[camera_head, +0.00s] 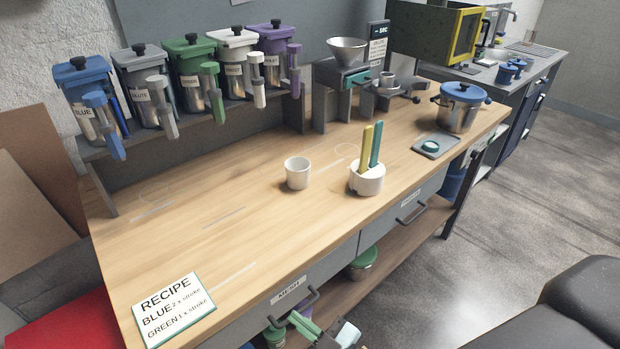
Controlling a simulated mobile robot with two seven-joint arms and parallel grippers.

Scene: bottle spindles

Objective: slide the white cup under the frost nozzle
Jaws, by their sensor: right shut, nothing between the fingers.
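The white cup (297,174) stands upright and apart from other things near the middle of the wooden counter. The white-lidded dispenser (235,62) is on the rack at the back, between the green and purple ones. Its label is too small to read surely. Its white nozzle (257,85) hangs in front, behind and left of the cup, and the counter below it is clear. My right gripper (304,325) shows at the bottom edge, in front of the counter and well away from the cup. It is shut and empty. My left gripper is out of view.
A white holder (367,181) with yellow and teal sticks stands right of the cup. A recipe card (174,309) lies at the front left. A grinder (347,65), a blue-lidded pot (460,108) and a small grey tray (436,146) are farther right. The counter's left middle is clear.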

